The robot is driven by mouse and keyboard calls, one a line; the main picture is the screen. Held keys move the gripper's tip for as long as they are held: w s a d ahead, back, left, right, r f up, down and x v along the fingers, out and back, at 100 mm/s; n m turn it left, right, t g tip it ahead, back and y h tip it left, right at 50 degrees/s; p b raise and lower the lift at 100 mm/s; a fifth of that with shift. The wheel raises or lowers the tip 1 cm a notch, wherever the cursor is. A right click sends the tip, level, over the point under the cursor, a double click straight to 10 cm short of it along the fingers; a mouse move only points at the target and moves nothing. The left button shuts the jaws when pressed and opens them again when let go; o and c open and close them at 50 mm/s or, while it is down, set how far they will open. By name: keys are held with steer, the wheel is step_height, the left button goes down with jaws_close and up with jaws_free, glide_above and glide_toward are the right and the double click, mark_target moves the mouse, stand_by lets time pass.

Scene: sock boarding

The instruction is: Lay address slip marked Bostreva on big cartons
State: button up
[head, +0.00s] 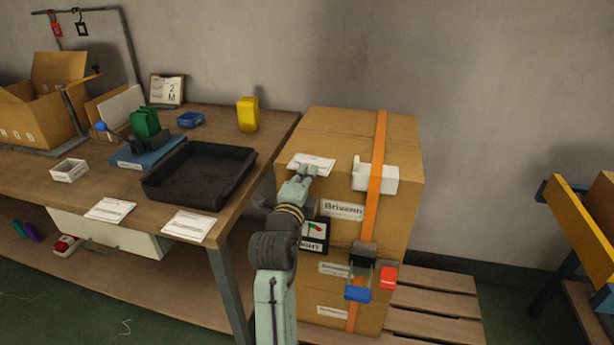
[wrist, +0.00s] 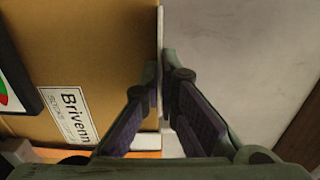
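The big cartons (head: 398,140) stand stacked on a pallet, with printed Brivenn labels on the front. My gripper (head: 307,172) is at the top front-left edge of the upper carton. Its fingers look shut on a white address slip (head: 312,162), which is at the carton's top; I cannot tell whether it lies flat on it. The slip's writing is too small to read. In the wrist view the fingertips (wrist: 163,70) close on a thin pale edge beside the carton face (wrist: 75,45). Two more white slips (head: 110,210) (head: 188,226) lie on the table's front edge, their writing unreadable.
An orange strap (head: 379,140) with a white corner piece (head: 364,177) runs over the cartons, and a tensioner with blue and red handles (head: 358,293) hangs in front. The wooden table (head: 265,140) holds a black tray (head: 205,170). A yellow rack stands at the right.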

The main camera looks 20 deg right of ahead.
steer(key=o, duration=0.5)
steer(key=shift+r, duration=0.15)
